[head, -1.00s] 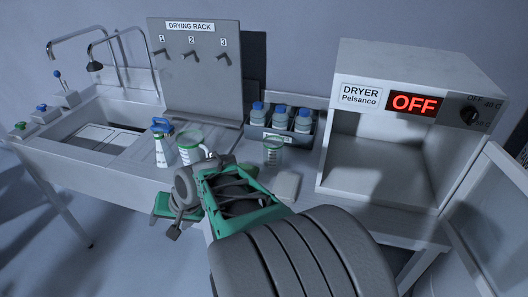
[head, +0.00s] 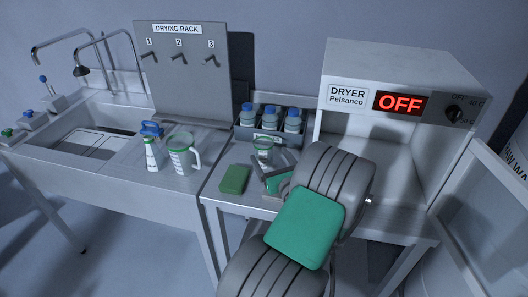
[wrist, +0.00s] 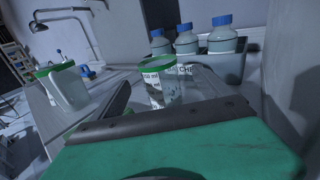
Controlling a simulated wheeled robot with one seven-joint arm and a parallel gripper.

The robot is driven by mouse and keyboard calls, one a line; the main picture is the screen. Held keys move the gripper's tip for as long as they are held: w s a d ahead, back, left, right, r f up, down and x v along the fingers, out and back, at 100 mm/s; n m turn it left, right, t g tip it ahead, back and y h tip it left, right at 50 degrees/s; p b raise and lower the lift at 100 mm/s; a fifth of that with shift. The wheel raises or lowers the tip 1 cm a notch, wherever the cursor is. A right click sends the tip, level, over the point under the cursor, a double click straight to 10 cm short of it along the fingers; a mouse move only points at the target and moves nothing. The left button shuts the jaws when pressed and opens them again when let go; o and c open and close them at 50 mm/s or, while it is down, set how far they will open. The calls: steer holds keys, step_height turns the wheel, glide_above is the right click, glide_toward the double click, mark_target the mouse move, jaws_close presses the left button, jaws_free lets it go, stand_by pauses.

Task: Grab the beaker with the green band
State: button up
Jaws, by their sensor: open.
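The beaker with the green band (head: 263,150), a small clear glass, stands upright on the bench in front of the bottle rack. In the wrist view the beaker (wrist: 160,84) is straight ahead, its green band around the top and dark print on its side. My gripper (head: 273,169) is open, low over the bench on the near side of the beaker. In the wrist view my gripper (wrist: 165,103) has one finger to the left of the beaker; the lower part of the glass is partly hidden. I cannot tell whether the fingers touch it.
A green sponge (head: 235,179) lies near the front edge. Blue-capped bottles (head: 270,117) sit in a rack behind. The open dryer (head: 395,99) is to the right.

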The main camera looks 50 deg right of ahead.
mark_target(263, 146)
steer(key=p+x, duration=0.1)
steer(key=x, duration=0.5)
steer(key=shift+w+d, duration=0.1)
steer(key=shift+w, duration=0.2)
steer(key=c, duration=1.5)
